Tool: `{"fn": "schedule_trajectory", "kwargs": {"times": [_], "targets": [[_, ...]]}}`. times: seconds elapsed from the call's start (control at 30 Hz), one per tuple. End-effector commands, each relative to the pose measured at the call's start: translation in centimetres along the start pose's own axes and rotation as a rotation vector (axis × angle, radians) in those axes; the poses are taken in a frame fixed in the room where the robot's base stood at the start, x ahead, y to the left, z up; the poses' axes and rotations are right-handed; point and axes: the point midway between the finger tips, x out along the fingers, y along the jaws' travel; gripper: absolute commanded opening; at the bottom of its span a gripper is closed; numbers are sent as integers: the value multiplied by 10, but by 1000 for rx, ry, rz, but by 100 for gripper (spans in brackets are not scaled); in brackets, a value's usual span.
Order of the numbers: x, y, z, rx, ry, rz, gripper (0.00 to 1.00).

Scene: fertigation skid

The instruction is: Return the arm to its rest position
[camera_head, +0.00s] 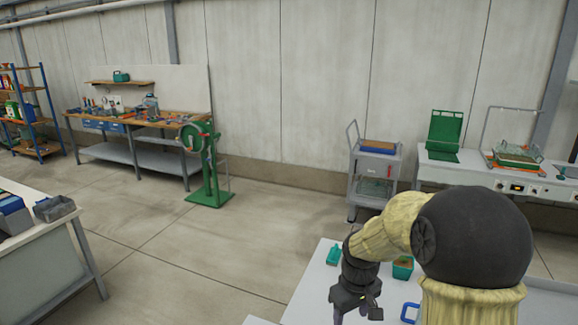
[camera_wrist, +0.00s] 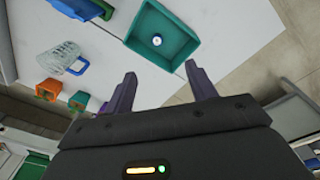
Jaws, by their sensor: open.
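My arm reaches forward from the lower right in the head view, its wrist bent down above a light grey table (camera_head: 310,290). My gripper (camera_wrist: 160,82) is open and empty in the wrist view, its two dark purple fingers apart with nothing between them. In the head view the fingertips are small and partly cut off by the lower edge. A green tray (camera_wrist: 175,62) with a small round white and blue item (camera_wrist: 156,40) in it lies beyond the fingertips, apart from them.
The wrist view shows a clear jug (camera_wrist: 60,60), an orange cup (camera_wrist: 48,90) and a small green container (camera_wrist: 79,100) on the table. A grey cart (camera_head: 375,175), a green reel stand (camera_head: 208,170) and a workbench (camera_head: 140,120) stand farther back. The floor between is clear.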

Motion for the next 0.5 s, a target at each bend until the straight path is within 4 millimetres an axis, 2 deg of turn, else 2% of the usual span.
{"fn": "schedule_trajectory", "kwargs": {"times": [0.03, 0.3, 0.4, 0.5], "targets": [[-6, -8, 16, 48, 16, 10, 56], [-16, -43, 95, 335, 115, 29, 56], [-16, -51, 115, 410, 142, 28, 56], [-16, -55, 124, 447, 155, 26, 56]]}}
